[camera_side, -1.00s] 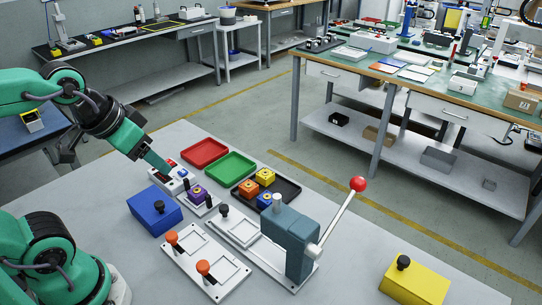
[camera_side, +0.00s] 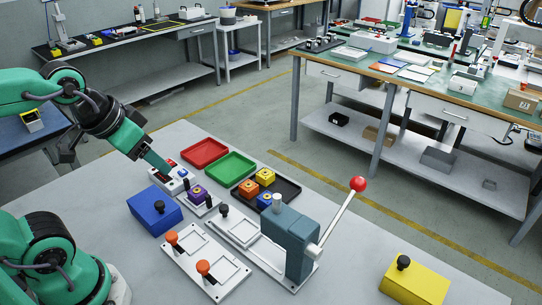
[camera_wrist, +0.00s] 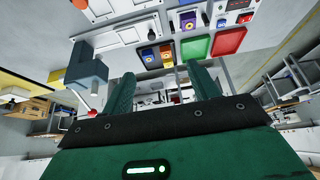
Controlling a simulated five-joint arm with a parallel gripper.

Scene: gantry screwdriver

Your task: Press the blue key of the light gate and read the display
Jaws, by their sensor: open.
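The light gate (camera_side: 172,182) is a pale box with a dark red display, behind the purple block at the left middle of the bench. In the wrist view its display panel (camera_wrist: 238,14) is at the top right edge, with the display too small to read. A small blue key (camera_side: 186,184) shows on the box near the purple block (camera_side: 196,191). My gripper (camera_side: 166,168) points down at the box from the left, its fingertips overlapping it in the side view; I cannot tell whether they touch it. In the wrist view my gripper (camera_wrist: 162,70) has its two green fingers apart and nothing between them.
Red (camera_side: 204,152) and green (camera_side: 231,166) trays lie behind the gate. A black tray (camera_side: 288,190) holds coloured blocks. A blue box (camera_side: 154,210), a plate with orange knobs (camera_side: 205,262) and a lever press (camera_side: 288,240) stand in front. A yellow box (camera_side: 415,284) lies front right.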

